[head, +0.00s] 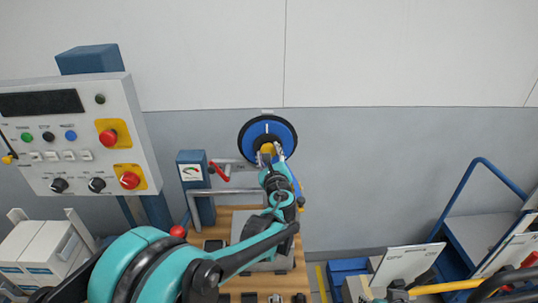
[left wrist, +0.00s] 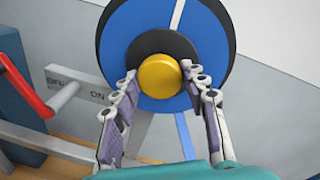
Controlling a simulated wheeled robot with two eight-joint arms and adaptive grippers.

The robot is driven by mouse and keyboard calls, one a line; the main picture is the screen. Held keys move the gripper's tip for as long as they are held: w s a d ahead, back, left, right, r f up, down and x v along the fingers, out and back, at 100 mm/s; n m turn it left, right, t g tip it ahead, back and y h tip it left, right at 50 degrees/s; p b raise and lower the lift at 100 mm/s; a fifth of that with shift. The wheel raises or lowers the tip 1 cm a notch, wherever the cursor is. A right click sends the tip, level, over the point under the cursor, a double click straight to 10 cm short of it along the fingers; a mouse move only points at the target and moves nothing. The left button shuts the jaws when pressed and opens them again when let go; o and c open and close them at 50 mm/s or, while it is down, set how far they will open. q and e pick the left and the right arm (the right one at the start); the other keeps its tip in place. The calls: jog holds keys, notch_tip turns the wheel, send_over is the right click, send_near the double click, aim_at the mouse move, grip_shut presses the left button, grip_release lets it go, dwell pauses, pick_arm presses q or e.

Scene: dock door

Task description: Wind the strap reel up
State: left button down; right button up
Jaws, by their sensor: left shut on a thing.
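The strap reel (head: 247,137) is a blue disc with a black hub and a white radial mark near the top, upright before the grey wall. It fills the upper middle of the left wrist view (left wrist: 118,45). A round yellow knob (left wrist: 160,76) stands out from the hub. My left gripper (head: 270,155) is shut on this knob, one finger on each side, as the left wrist view (left wrist: 159,73) shows. A blue strap (left wrist: 184,137) runs down below the reel. The fingers hide the knob's sides. My right gripper is not in view.
A red lever (head: 220,173) sits left of the reel, by a plate lettered partly "ON" (left wrist: 82,90) and a blue post (head: 196,205). A control panel (head: 75,135) stands at left. A blue-railed cart (head: 470,235) is at right. The wall right of the reel is clear.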

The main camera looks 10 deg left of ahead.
pick_arm(q)
jog(key=shift+f+m, duration=0.1)
jog(key=shift+m, duration=0.2)
dwell(0.4)
jog(key=c, duration=0.8)
grip_release()
jog(key=shift+c, duration=0.2)
jog(key=shift+s, duration=0.1)
jog(key=v, duration=1.1)
jog(key=shift+s, duration=0.4)
